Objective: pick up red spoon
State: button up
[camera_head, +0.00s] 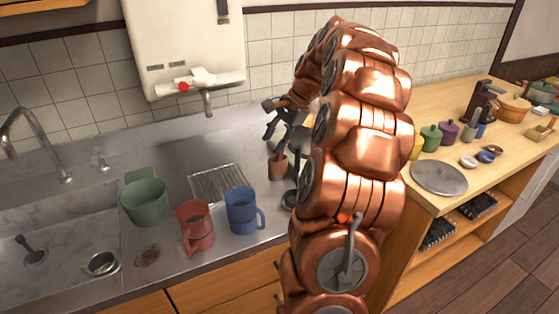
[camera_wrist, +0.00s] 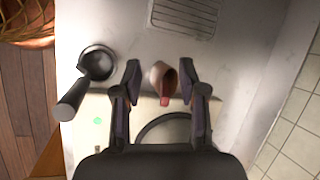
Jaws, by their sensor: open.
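A small brown holder (camera_head: 278,168) stands on the steel counter beneath my gripper (camera_head: 272,122). It also shows in the wrist view (camera_wrist: 156,72), as a pale-rimmed cup. A red piece (camera_wrist: 164,99), which looks like the red spoon's handle, sticks out of it toward the camera. My gripper (camera_wrist: 160,76) is open, with one finger on each side of the holder and the red piece. I see a gap on both sides, and nothing is held. The spoon's lower part is hidden, and I cannot make the spoon out in the head view.
A drying rack (camera_head: 218,183), blue mug (camera_head: 241,212), red mug (camera_head: 195,226) and green pot (camera_head: 145,201) stand left of the holder. A small black pan (camera_wrist: 97,63) lies close by. The wall heater (camera_head: 190,40) hangs behind. A grey lid (camera_head: 438,177) lies on the right wooden counter.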

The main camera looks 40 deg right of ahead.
aim_at(279, 160)
jog(key=s+d+f+m, duration=0.1)
jog(key=d+m, duration=0.1)
jog(key=d, duration=0.6)
jog(key=shift+m+t, duration=0.3)
jog(key=shift+t, duration=0.1)
jog(key=shift+p+x, duration=1.1)
jog(key=shift+x, duration=2.8)
jog(key=shift+w+a+r, duration=0.1)
jog(key=shift+a, duration=0.05)
grip_shut()
